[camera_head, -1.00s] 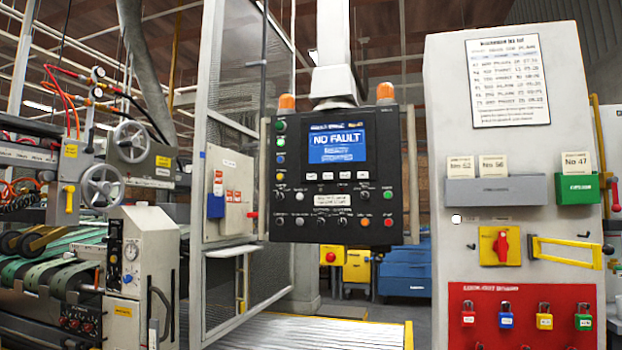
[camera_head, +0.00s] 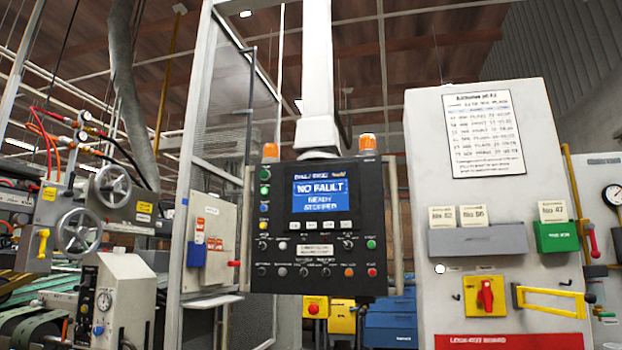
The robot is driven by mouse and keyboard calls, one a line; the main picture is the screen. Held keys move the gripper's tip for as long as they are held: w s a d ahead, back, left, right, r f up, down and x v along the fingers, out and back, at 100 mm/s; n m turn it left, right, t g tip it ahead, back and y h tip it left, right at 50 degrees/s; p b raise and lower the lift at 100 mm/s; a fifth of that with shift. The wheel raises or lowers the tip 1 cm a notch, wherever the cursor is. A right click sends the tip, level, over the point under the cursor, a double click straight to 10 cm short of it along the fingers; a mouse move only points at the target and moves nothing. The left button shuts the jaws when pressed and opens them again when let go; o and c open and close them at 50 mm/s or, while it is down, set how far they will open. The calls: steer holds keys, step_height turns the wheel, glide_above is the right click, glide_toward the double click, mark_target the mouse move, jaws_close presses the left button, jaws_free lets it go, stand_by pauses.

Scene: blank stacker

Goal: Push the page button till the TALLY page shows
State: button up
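The black control panel (camera_head: 277,210) hangs from a white column, a little left of the middle of the head view. Its blue screen (camera_head: 321,198) reads "NO FAULT" in large letters, with smaller lines below that look like "READY" and "STOPPED". A row of small white buttons (camera_head: 320,225) sits just under the screen. Other coloured buttons and black knobs fill the left edge and lower part of the panel. The button labels are too small to read, so I cannot tell which is the page button. My gripper is not in view.
A grey cabinet (camera_head: 405,310) stands right of the panel, with a printed sheet (camera_head: 484,135), card holders, a red rotary switch (camera_head: 487,295) and a yellow handle (camera_head: 550,301). A mesh guard (camera_head: 229,130) and machinery with handwheels (camera_head: 80,231) stand left. Blue drawers (camera_head: 390,322) are behind.

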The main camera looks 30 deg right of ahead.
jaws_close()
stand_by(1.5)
